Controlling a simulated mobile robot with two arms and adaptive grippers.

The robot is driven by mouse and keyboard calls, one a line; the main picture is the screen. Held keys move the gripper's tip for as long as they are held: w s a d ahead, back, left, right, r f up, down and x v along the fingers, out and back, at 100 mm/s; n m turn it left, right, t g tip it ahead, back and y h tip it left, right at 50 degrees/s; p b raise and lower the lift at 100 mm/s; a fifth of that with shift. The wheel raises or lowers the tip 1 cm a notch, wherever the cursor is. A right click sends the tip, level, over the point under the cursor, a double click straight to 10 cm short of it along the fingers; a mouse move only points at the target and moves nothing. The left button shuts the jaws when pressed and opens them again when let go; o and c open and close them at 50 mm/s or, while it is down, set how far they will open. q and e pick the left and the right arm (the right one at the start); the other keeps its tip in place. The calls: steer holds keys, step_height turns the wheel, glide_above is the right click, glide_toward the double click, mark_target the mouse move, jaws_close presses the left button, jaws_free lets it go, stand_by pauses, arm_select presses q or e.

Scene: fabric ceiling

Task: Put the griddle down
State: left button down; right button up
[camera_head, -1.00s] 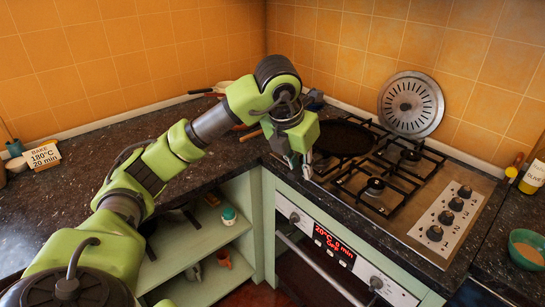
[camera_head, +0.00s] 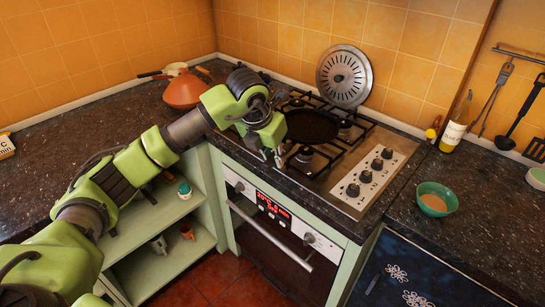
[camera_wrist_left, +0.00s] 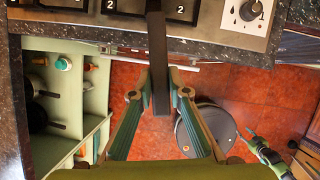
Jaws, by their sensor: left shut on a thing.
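The griddle (camera_head: 312,125) is a dark, round, flat pan over the left part of the gas hob in the head view. I cannot tell whether it rests on the grates or hangs just above them. My left gripper (camera_head: 272,155) is at the hob's front left edge, shut on the griddle's handle. In the left wrist view the dark handle (camera_wrist_left: 157,60) runs up between the two fingers. The pan itself is outside that view. The hob's steel top (camera_head: 345,200) shows bare around the knobs.
A perforated steel disc (camera_head: 344,75) leans on the tiles behind the hob. An orange-brown conical pot (camera_head: 186,90) stands on the left counter. A green bowl (camera_head: 436,199) and a bottle (camera_head: 456,123) stand right of the hob. The oven (camera_head: 275,240) is below.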

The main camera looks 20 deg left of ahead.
arm_select(q)
steer(key=shift+d+f, duration=0.1)
steer(key=shift+f, duration=0.15)
step_height(320, 180, down, 6)
steer(key=b, duration=0.6)
arm_select(e)
step_height(320, 180, down, 6)
steer(key=shift+d, duration=0.45)
arm_select(q)
steer(key=shift+f, duration=0.15)
arm_select(e)
steer(key=shift+d+f, duration=0.1)
steer(key=shift+f, duration=0.05)
arm_select(q)
steer(key=c, duration=1.8)
jaws_free()
steer(key=shift+c, duration=0.2)
arm_select(e)
steer(key=shift+d, duration=0.2)
steer(key=shift+w, duration=0.15)
